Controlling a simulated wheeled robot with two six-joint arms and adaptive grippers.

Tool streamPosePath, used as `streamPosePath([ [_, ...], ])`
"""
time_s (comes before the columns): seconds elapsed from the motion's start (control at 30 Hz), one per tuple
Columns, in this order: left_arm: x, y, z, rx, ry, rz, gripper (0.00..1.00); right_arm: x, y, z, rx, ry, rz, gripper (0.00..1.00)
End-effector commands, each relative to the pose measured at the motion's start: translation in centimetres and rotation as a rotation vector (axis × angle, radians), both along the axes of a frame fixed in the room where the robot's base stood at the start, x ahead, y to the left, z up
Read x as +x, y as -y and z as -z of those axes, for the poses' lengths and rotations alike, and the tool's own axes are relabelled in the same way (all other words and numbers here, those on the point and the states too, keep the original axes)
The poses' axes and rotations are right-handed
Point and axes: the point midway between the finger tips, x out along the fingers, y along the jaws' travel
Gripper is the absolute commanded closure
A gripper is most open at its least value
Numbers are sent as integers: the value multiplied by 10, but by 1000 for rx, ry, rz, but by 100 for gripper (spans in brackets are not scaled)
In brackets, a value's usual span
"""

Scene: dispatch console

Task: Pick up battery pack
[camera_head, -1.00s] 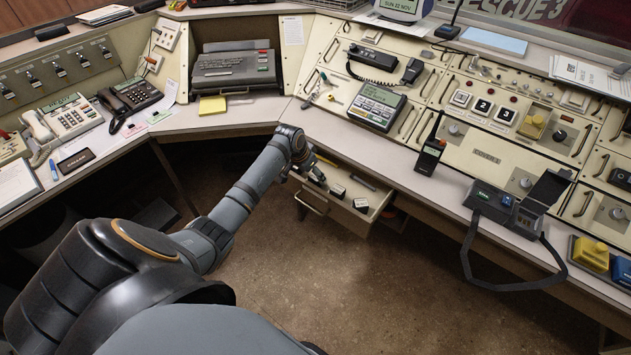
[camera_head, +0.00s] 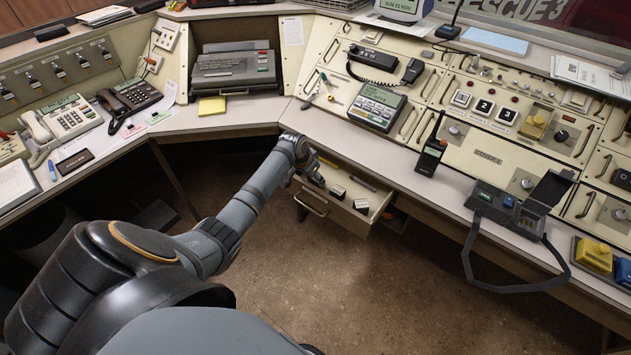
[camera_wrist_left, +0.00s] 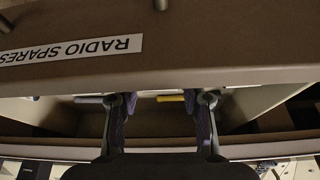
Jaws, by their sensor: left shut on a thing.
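A shallow drawer (camera_head: 340,215) stands open under the console. In the left wrist view its front (camera_wrist_left: 230,50) carries an upside-down "RADIO SPARES" label. Two small dark battery packs with pale tops, one nearer my gripper (camera_head: 338,192) and one farther right (camera_head: 361,205), stand in it. My left gripper (camera_head: 315,179) is down at the drawer's left end, in line with them, shut on a dark battery pack that the gripper mostly hides. The left wrist view shows both fingers (camera_wrist_left: 160,105) inside the drawer, behind its front. My right gripper is not in view.
A pen (camera_head: 362,183) lies along the drawer's back. The counter edge runs close above and behind the drawer. A handheld radio (camera_head: 431,157) and an open charger case with a strap (camera_head: 510,205) stand on the counter to the right. The floor in front is clear.

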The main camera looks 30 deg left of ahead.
Motion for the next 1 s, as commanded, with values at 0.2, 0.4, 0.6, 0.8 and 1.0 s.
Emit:
streamPosePath([
  [0.2,1,0,-5,1,2,1,96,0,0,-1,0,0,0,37],
  [0.4,1,0,-35,2,5,1,96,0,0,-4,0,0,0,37],
  [0.6,-28,24,-79,3,3,3,96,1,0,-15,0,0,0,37],
  [0.8,-61,52,-105,0,2,4,96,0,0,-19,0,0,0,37],
  [1.0,-92,79,-123,-2,2,2,96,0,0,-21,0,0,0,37],
])
